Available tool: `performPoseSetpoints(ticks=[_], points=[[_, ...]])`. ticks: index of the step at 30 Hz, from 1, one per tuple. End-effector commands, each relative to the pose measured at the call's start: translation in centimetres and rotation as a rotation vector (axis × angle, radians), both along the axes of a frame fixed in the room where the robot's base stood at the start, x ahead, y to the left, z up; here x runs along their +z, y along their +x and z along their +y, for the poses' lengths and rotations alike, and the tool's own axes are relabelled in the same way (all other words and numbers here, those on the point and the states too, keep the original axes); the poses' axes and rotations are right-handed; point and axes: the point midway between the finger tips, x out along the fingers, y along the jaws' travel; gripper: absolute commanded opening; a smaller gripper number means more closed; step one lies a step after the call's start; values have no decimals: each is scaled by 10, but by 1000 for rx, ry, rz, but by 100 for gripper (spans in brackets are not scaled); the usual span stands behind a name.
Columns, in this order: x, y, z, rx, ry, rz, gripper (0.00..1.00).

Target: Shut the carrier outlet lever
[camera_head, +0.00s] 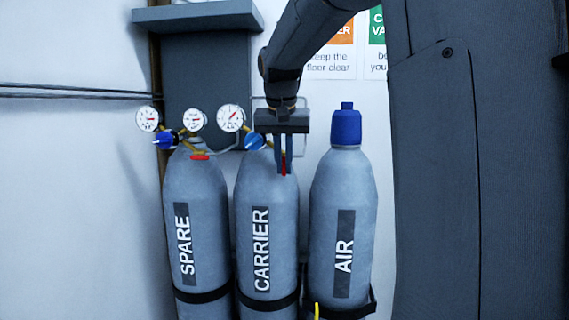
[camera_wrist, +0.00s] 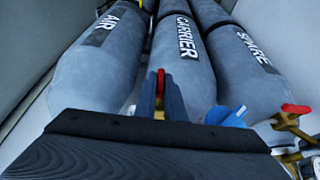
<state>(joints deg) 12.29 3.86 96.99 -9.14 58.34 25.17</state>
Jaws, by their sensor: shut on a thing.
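The grey CARRIER cylinder (camera_head: 267,215) stands in the middle of three in the head view, and its label also shows in the wrist view (camera_wrist: 190,80). Its red outlet lever (camera_head: 284,166) hangs pointing down at the cylinder's upper right shoulder. My gripper (camera_head: 285,165) comes from above and is shut on this lever. In the wrist view the red lever (camera_wrist: 161,83) shows between my two fingers (camera_wrist: 160,100), with a bit of yellow below it. The carrier's blue knob (camera_head: 255,140) sits just left of my gripper. My gripper hides the lever's pivot and part of the valve.
The SPARE cylinder (camera_head: 194,220) stands left, with a red lever (camera_head: 200,157) lying sideways. The blue-capped AIR cylinder (camera_head: 343,215) stands right. Pressure gauges (camera_head: 230,118) crowd the left side of my gripper. A grey shelf (camera_head: 197,17) juts out above.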

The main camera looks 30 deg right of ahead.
Motion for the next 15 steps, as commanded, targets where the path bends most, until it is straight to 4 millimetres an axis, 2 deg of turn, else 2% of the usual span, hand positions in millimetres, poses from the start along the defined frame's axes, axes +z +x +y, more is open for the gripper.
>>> performPoseSetpoints(ticks=[8,9,12,15], points=[[0,0,0,-1,8,-7,0],[0,0,0,-1,8,-7,11],[0,0,0,-1,7,-6,28],[0,0,0,-1,7,-6,28]])
